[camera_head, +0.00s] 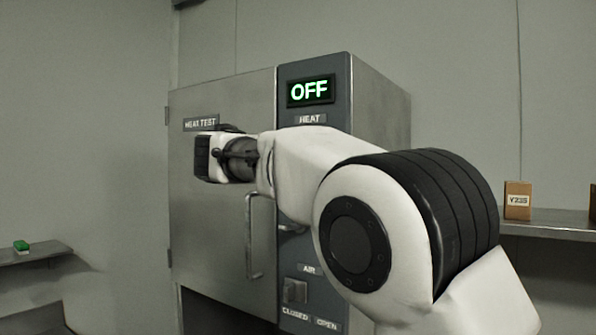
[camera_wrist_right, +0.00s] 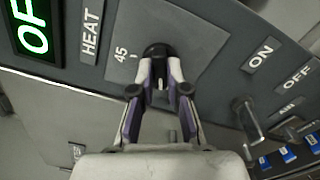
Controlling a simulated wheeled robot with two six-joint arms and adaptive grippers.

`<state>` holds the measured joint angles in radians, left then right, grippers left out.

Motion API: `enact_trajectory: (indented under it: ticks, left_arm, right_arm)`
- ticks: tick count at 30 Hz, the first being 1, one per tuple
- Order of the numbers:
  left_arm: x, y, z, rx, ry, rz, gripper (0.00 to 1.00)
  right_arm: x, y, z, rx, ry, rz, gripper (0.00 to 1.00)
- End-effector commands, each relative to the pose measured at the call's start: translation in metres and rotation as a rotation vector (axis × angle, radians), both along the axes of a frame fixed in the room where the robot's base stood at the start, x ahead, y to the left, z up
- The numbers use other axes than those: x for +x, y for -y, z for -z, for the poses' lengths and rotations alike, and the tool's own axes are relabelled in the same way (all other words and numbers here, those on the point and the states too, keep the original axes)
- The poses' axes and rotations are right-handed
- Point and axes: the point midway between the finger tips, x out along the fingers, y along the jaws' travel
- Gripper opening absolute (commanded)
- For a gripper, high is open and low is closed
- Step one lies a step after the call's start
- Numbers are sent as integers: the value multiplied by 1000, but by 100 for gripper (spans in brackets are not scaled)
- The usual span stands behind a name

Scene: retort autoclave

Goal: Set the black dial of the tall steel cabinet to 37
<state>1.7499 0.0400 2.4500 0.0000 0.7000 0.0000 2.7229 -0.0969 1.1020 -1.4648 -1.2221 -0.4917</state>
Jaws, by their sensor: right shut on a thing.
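The tall steel cabinet (camera_head: 222,110) stands ahead with a dark control panel. Its green display (camera_head: 311,91) reads OFF, and the same display shows in part in the right wrist view (camera_wrist_right: 36,24). The black dial (camera_wrist_right: 158,50) is on a grey plate below the HEAT label; a 45 mark (camera_wrist_right: 122,55) is beside it. My right gripper (camera_wrist_right: 161,78) is shut on the dial, one finger on each side. In the head view my right arm hides the dial and the gripper's fingertips. My left gripper is not in view.
The cabinet door has a vertical handle (camera_head: 251,238). Below the dial are a lever (camera_wrist_right: 247,119) near ON and OFF labels and an AIR switch (camera_head: 295,291). A box marked Y235 (camera_head: 517,200) stands on the right shelf; a green item (camera_head: 21,246) lies on the left one.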

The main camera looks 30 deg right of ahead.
Motion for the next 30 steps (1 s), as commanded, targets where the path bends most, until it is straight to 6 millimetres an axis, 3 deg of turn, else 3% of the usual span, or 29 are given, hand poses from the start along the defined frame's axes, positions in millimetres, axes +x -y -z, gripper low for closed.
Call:
enact_trajectory:
  ticks: [1,12,21,30]
  left_arm:
    - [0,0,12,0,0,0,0]
    - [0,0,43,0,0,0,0]
    - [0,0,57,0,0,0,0]
    - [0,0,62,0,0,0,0]
  right_arm:
    - [0,0,7,17,38,0,0]
    - [0,0,5,149,356,0,0]
    - [0,0,3,230,551,1,0]
    - [1,0,2,266,638,1,0]
